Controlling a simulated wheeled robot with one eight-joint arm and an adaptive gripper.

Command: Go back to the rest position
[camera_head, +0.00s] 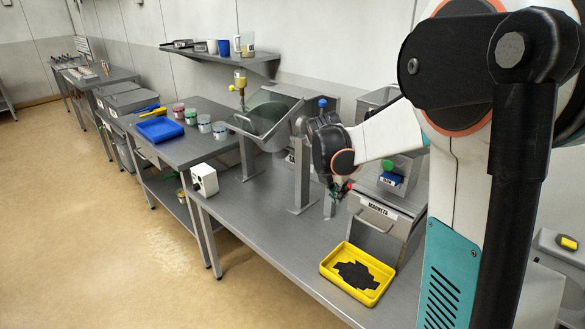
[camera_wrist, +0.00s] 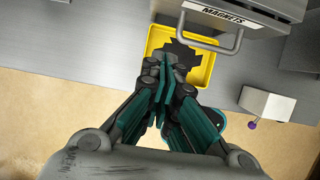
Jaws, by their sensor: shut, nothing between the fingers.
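My gripper (camera_head: 340,190) is in the air in front of the grey magnets drawer unit (camera_head: 402,222), above the metal table. In the wrist view my gripper (camera_wrist: 165,75) has its teal fingers together with nothing between them. The magnets drawer's handle (camera_wrist: 214,40) lies just beyond the fingertips in that view; I cannot tell how close it is. A yellow tray (camera_head: 330,266) with a black piece (camera_head: 356,274) in it sits on the table below. The wrist view also shows the tray (camera_wrist: 205,78), partly hidden by the fingers.
A tilted hood (camera_head: 268,118) on a stand and a metal post (camera_head: 300,175) stand left of my gripper. A white box (camera_head: 204,179) sits at the table's front edge. A blue tray (camera_head: 159,130) and several cups are farther back. The table's front middle is clear.

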